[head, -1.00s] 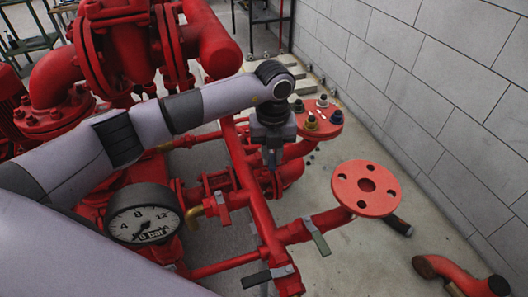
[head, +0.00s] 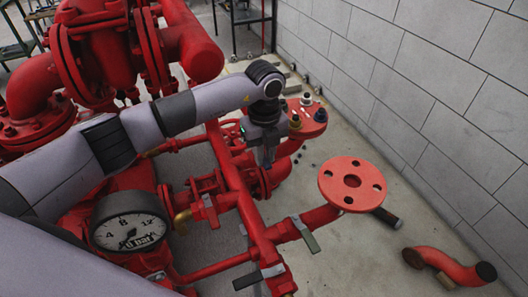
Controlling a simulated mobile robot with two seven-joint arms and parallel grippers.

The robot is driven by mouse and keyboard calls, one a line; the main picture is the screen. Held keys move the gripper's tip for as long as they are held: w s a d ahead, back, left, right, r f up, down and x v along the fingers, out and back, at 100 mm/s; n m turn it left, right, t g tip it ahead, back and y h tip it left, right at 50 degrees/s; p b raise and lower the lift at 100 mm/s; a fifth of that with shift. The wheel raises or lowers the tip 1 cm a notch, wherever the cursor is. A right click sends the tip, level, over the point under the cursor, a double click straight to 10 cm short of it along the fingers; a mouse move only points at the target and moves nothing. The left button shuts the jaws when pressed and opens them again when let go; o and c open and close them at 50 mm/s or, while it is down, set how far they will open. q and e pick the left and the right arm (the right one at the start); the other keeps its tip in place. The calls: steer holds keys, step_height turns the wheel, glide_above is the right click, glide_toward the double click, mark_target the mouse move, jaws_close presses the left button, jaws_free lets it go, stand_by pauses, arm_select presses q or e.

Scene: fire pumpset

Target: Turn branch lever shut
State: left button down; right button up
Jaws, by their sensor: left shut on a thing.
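My left gripper (head: 267,158) points down at the red branch pipework in the middle of the head view. It is shut on what appears to be the branch lever, which its jaws and the arm mostly hide, so I cannot tell the lever's angle. Another grey lever (head: 306,235) sits on the red branch that leads to a round flange (head: 352,184). A lever with a black end (head: 258,277) is at the bottom of the pipe, and a small grey lever (head: 208,203) is left of the main pipe. My right gripper is not in view.
A pressure gauge (head: 130,228) stands at lower left, close to my arm. Another flange (head: 306,118) with small fittings on it lies just right of the gripper. A bent red pipe (head: 448,265) lies on the floor. A block wall (head: 420,90) bounds the right.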

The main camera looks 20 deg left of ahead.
mark_target(265, 160)
arm_select(q)
steer(key=c, duration=1)
jaws_free()
steer(key=shift+r, duration=0.1)
steer(key=shift+r+b, duration=0.4)
steer(key=shift+r, duration=3.2)
